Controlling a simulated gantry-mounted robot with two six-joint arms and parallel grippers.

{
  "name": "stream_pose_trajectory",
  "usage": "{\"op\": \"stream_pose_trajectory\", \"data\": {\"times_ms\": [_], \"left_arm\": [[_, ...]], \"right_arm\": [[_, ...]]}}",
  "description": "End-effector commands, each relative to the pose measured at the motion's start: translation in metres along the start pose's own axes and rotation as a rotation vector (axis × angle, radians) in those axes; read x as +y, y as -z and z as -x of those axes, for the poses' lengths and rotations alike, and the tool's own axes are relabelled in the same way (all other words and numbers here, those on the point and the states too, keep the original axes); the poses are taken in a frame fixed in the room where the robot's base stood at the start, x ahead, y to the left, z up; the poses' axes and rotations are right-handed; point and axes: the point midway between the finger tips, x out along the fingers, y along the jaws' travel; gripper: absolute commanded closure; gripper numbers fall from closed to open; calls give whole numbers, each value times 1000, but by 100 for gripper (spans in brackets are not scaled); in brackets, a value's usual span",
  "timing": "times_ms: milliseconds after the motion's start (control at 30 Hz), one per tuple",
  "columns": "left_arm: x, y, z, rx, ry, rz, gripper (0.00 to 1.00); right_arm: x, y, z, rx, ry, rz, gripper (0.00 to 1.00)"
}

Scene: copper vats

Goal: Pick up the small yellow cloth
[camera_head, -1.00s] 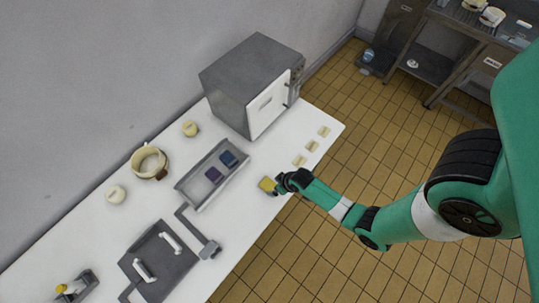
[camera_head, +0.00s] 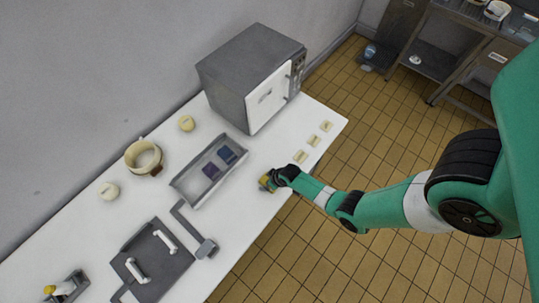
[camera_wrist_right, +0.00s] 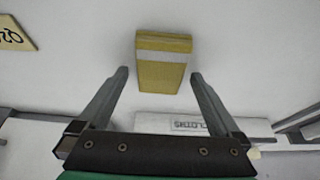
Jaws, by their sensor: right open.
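The small yellow cloth (camera_head: 264,182) lies on the white table near its front edge, partly hidden by my right gripper (camera_head: 271,181) in the head view. In the right wrist view the cloth (camera_wrist_right: 162,61) is a yellow block with a pale stripe. There my right gripper (camera_wrist_right: 157,76) is open, with the near end of the cloth between its fingertips and most of it beyond them. No finger visibly touches it. My left gripper is not in view.
A grey tray (camera_head: 179,186) with dark folded cloths sits left of my gripper. A grey oven-like box (camera_head: 235,75) stands behind. Small labelled tags (camera_head: 313,140) lie along the right edge. A pot (camera_head: 143,157) and a dark flat plate (camera_head: 150,262) are further left.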

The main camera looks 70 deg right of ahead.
Motion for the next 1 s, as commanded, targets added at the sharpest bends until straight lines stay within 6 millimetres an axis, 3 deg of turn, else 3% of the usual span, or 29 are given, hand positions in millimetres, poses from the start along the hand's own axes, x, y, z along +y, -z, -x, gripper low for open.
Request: {"op": "stream_pose_trajectory", "data": {"times_ms": [700,1000], "left_arm": [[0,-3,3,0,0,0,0],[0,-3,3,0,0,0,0]], "right_arm": [[0,-2,-4,0,0,0,0],[0,-2,-4,0,0,0,52]]}}
